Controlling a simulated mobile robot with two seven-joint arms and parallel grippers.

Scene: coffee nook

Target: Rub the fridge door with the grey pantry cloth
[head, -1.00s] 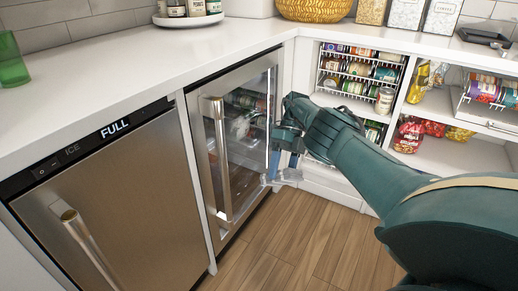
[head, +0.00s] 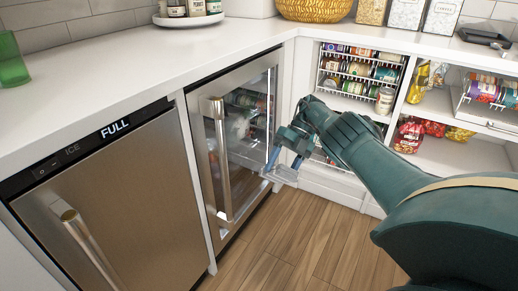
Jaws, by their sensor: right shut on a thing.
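The fridge door (head: 243,188) is a glass pane in a steel frame with a tall vertical handle, below the counter in the middle of the head view. It looks shut. My right gripper (head: 284,160) is in front of the door's right edge, pointing down and left. It is shut on the grey cloth (head: 281,175), a small pale bluish-grey piece showing below the fingers. I cannot tell whether the cloth touches the glass. My left gripper is not in view.
An ice maker (head: 120,200) with a steel door and bar handle stands left of the fridge. White open shelves (head: 455,155) with cans and snack bags are on the right. The white counter (head: 130,75) runs above. Wooden floor (head: 290,235) is clear in front.

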